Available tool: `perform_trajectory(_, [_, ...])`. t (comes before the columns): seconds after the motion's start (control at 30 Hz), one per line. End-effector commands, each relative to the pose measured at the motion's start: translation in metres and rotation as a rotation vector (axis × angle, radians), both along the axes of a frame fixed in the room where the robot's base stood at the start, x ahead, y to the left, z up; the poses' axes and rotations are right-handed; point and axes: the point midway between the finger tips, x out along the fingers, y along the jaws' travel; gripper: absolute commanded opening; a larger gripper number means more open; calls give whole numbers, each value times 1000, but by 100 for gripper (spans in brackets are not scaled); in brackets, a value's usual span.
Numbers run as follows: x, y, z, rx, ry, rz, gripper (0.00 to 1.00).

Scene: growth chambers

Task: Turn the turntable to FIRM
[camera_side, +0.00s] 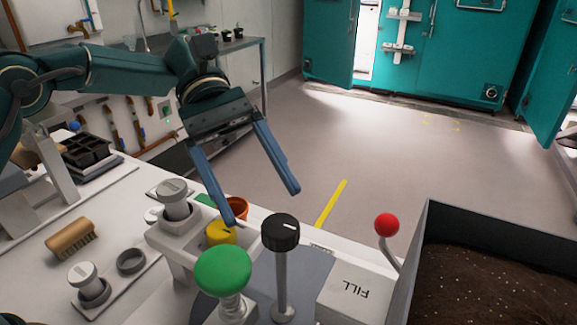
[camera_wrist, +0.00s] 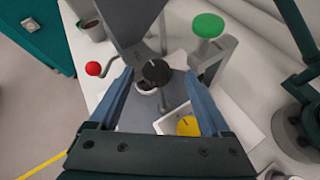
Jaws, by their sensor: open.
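A black round knob (camera_side: 280,231) with a white mark on top stands on a grey post. It also shows in the wrist view (camera_wrist: 156,72), between my fingertips in the picture. I cannot tell which part is the turntable, and no FIRM marking is legible. My gripper (camera_side: 262,206) is open and empty, its fingers pointing down above and behind the knob in the side view. In the wrist view my gripper (camera_wrist: 158,78) has its fingers apart on either side of the knob; contact is not visible. A grey-blue plate (camera_side: 310,262) lies around the post's base.
A green mushroom-shaped button (camera_side: 222,269) and a yellow knob (camera_side: 221,232) stand close to the black knob. A red-balled lever (camera_side: 387,225), a FILL panel (camera_side: 359,287) and a soil bin (camera_side: 427,235) are to the right.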

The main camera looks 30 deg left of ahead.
Motion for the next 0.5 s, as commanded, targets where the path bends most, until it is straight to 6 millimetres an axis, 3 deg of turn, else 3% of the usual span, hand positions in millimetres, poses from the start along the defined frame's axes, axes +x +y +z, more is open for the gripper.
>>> perform_trajectory(0.27, [11, 19, -13, 215, -274, 56, 82])
perform_trajectory(0.5, [29, 50, -18, 411, -548, 88, 82])
